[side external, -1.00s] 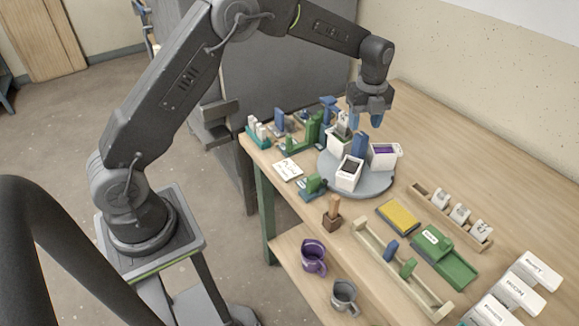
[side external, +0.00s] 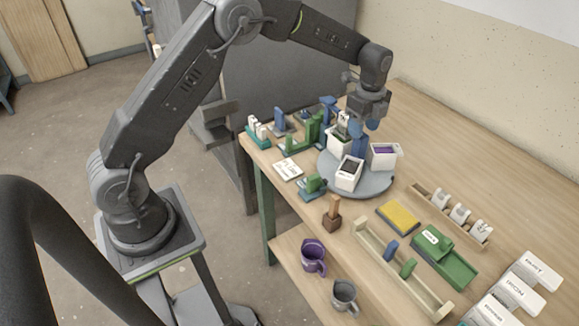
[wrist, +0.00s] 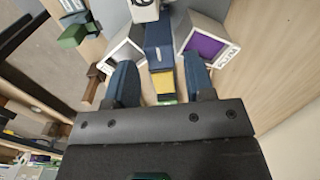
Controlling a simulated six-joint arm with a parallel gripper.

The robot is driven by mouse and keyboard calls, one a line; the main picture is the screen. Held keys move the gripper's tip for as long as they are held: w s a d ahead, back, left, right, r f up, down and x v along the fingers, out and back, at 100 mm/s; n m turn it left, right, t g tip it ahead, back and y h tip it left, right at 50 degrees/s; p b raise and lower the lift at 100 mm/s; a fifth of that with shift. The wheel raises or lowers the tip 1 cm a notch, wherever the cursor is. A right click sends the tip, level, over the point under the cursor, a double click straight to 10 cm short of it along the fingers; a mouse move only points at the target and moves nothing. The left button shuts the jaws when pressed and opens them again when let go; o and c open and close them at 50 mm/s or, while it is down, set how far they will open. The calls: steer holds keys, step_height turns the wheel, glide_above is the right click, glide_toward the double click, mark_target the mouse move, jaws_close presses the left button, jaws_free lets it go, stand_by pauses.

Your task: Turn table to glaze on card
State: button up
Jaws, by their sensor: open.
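The grey round turntable (side external: 376,186) stands on the wooden table and bears white square buckets. One bucket (side external: 348,174) holds dark glaze; another (side external: 384,157) holds purple glaze (wrist: 207,47). A further white bucket (side external: 339,144) stands at the back left. A blue upright post (wrist: 158,42) rises among the buckets. The white card (side external: 287,169) with dark writing lies left of the turntable; its words are too small to read. My gripper (side external: 364,126) is open, low over the turntable. In the wrist view its blue fingers (wrist: 160,80) are on either side of the post's line; contact cannot be told.
Green and blue fixtures (side external: 312,130) stand at the back left. A green stand (side external: 312,187) and a brown block with a handle (side external: 332,217) are in front. A yellow sponge (side external: 398,217), a green tray (side external: 445,262) and wooden racks (side external: 390,270) lie front right. The right rear tabletop is clear.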

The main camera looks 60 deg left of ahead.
steer(key=shift+f, duration=1.45)
steer(key=shift+c, duration=0.5)
steer(key=c, duration=0.7)
steer(key=n, duration=0.6)
steer(key=shift+c, duration=0.3)
steer(key=shift+n, duration=1)
steer(key=n, duration=0.8)
